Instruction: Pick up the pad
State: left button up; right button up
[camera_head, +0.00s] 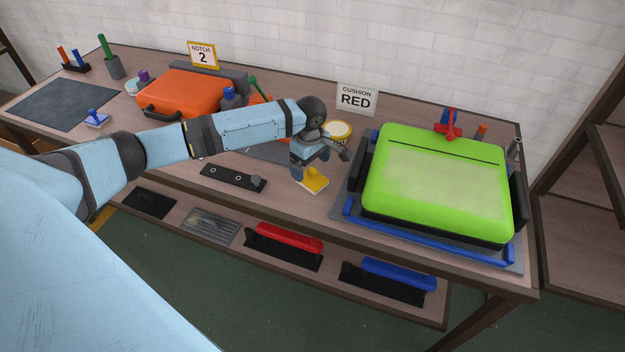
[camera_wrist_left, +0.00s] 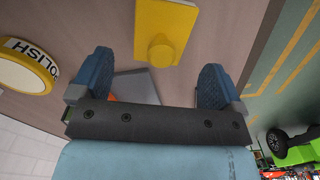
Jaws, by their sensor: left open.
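A yellow pad (camera_head: 315,183) with a knob on top lies on the table, left of the green case. It also shows in the left wrist view (camera_wrist_left: 165,22), its round knob facing the camera. My left gripper (camera_head: 308,168) is just above the pad, pointing down. In the left wrist view my left gripper (camera_wrist_left: 155,75) is open, with two blue fingers apart and nothing between them. The knob shows beyond the fingertips, between their lines. Another pad, blue (camera_head: 96,118), lies far left by a dark mat. My right gripper is not in view.
A green case (camera_head: 435,185) stands right of the pad. A black plate with a knob (camera_head: 233,178) lies to the left. An orange case (camera_head: 180,95) and a "CUSHION RED" sign (camera_head: 357,98) stand further back.

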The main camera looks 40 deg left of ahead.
aim_at(313, 170)
pick_arm(q)
jog(key=f, duration=0.4)
jog(key=shift+d+f, duration=0.35)
jog(key=shift+d, duration=0.05)
jog(key=c, duration=1.1)
jog(key=shift+r, duration=0.15)
notch_tip(313, 170, up, 20)
jog(key=p, duration=0.1)
